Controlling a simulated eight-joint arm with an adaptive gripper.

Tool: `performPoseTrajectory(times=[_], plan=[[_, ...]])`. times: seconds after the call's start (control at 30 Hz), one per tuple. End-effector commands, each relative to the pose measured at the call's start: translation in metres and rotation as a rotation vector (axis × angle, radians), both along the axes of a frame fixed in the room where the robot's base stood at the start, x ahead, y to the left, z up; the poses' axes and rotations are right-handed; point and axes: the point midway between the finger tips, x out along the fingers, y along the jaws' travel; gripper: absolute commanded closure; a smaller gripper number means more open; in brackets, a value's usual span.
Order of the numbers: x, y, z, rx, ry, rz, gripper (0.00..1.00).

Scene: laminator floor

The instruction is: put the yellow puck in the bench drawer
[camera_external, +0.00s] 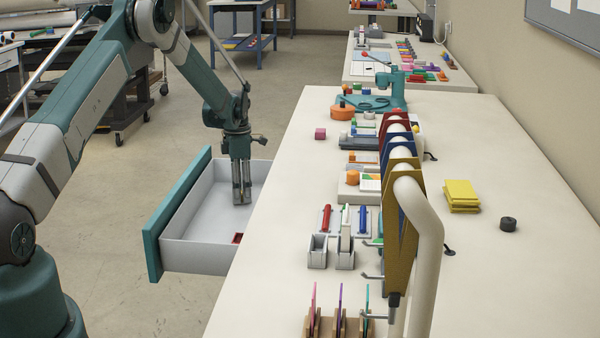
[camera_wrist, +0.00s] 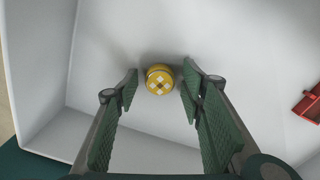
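The yellow puck (camera_wrist: 160,79), with a pale checked pattern on top, shows in the wrist view over the drawer's light grey floor. It appears to lie there, between or just beyond my fingertips, with a gap on each side. My gripper (camera_wrist: 160,92) is open and not touching it. In the external view my gripper (camera_external: 242,198) points straight down inside the bench drawer (camera_external: 198,256). The drawer is pulled out from the bench's left side and has a teal front (camera_external: 176,215). The puck cannot be made out in the external view, where the fingers or drawer hide it.
A red item (camera_wrist: 308,103) lies in the drawer, right of the puck, near the bench edge. The white bench top (camera_external: 270,220) carries organisers, a rack of hanging tools, yellow pads (camera_external: 461,196) and a dark roll (camera_external: 508,224). Drawer walls surround my fingers.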

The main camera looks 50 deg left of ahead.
Motion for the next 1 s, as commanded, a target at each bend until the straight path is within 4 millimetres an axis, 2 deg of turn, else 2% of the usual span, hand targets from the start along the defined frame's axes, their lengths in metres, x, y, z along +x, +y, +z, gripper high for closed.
performPoseTrajectory(times=[0.47,0.67,1.0], plan=[[0.000,0.000,0.006,0.000,0.000,0.000,0.61],[0.000,0.000,0.026,0.000,0.000,0.000,0.61],[0.000,0.000,0.080,0.000,0.000,0.000,0.61]])
